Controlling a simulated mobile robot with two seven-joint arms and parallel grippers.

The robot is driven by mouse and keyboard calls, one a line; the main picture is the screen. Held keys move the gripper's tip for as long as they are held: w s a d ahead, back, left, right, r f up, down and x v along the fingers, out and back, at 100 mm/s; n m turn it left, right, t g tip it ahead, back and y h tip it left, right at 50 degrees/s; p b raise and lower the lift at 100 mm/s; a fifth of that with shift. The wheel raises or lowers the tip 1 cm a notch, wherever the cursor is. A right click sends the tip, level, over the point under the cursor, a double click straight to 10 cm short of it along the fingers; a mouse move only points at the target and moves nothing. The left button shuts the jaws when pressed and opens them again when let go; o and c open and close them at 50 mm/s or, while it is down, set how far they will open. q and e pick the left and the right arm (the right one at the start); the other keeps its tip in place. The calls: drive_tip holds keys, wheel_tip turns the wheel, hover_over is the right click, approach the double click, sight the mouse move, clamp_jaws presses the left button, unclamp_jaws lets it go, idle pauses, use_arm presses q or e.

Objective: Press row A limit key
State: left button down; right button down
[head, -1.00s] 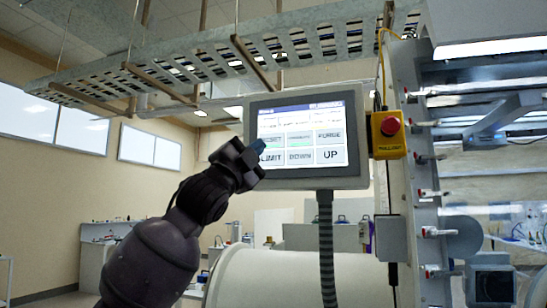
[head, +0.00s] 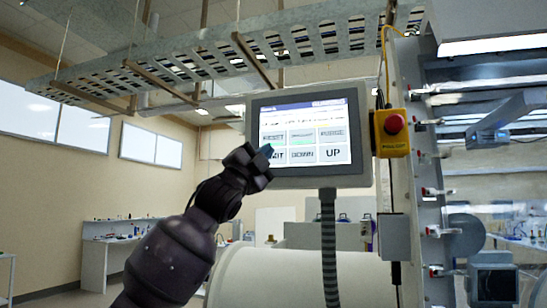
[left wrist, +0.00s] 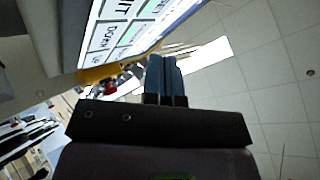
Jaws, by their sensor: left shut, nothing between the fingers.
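The touch panel (head: 341,162) hangs in the middle of the head view with its lit screen facing me. The LIMIT key (head: 279,156) is at the lower left of the screen, beside DOWN and UP; its left part is hidden by my gripper. My left gripper (head: 266,150) is shut and empty, its blue fingertips in front of the key's left part. I cannot tell whether they touch the screen. In the left wrist view, the shut blue fingers (left wrist: 166,76) point up beside the screen (left wrist: 132,35), and part of the LIMIT key (left wrist: 124,8) shows at the top. My right gripper is out of view.
A yellow box with a red emergency button (head: 391,128) is mounted just right of the panel. A white cylinder (head: 280,278) lies beneath. A perforated cable tray (head: 220,57) hangs overhead.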

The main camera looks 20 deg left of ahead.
sight(274, 156)
use_arm(q)
drive_tip(key=shift+w+d+p, duration=0.1)
drive_tip(key=shift+w+p, duration=0.65)
drive_tip(key=shift+w, duration=1.2)
idle(0.6)
drive_tip(key=shift+w+r, duration=0.1)
drive_tip(key=shift+w, duration=0.1)
